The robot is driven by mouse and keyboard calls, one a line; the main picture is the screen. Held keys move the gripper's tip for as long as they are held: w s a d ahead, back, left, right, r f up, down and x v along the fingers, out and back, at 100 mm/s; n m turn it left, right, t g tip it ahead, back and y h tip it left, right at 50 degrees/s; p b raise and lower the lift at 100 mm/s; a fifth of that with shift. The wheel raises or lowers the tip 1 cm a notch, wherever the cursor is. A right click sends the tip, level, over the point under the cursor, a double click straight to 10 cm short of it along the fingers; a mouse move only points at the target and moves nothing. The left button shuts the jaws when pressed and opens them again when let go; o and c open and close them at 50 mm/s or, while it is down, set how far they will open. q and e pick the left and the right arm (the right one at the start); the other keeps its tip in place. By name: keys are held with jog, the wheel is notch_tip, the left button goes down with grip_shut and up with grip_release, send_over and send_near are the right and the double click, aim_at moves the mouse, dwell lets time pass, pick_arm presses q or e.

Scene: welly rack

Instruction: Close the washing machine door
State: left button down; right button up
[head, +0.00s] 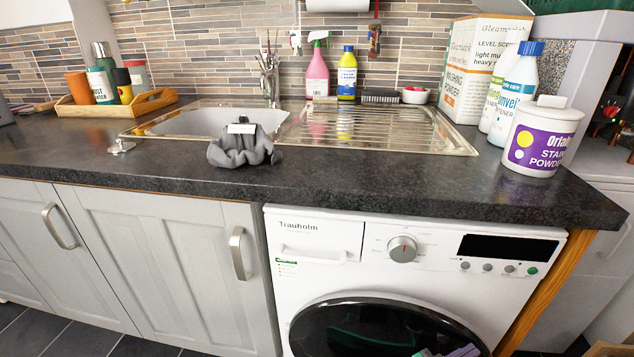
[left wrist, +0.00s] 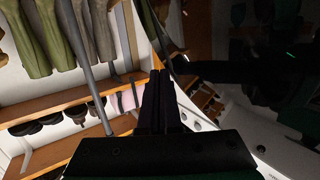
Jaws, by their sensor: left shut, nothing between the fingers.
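The white washing machine (head: 320,262) stands under the worktop. I cannot tell how far the door stands from the machine's front. In the left wrist view my left gripper (left wrist: 161,75) is shut and empty, its dark fingers together. A large dark glossy surface (left wrist: 240,55), probably the door glass, lies to the right of the fingers; contact is unclear. My right gripper is not seen.
The dark worktop (head: 400,190) overhangs the machine, with a sink (head: 200,122) and a purple-labelled tub (head: 541,140) on it. A wooden post (head: 545,290) stands right of the machine. Green wellies (left wrist: 20,40) and a wooden shelf (left wrist: 75,150) show in the wrist view.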

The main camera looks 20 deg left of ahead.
aim_at(463, 327)
pick_arm(q)
jog(key=w+b, duration=0.1)
jog(key=w, duration=0.3)
jog(key=shift+w, duration=0.15)
jog(key=shift+w+a+r, duration=0.1)
jog(key=shift+w+r, duration=0.05)
jog(key=shift+w, duration=0.6)
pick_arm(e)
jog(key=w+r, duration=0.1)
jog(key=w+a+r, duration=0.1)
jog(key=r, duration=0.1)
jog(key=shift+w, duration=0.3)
pick_arm(q)
jog(key=shift+s, duration=0.1)
jog(key=p+v, duration=0.2)
jog(key=v, duration=0.5)
jog(key=shift+r, duration=0.1)
jog(key=shift+s+a, duration=0.15)
jog(key=shift+a, duration=0.05)
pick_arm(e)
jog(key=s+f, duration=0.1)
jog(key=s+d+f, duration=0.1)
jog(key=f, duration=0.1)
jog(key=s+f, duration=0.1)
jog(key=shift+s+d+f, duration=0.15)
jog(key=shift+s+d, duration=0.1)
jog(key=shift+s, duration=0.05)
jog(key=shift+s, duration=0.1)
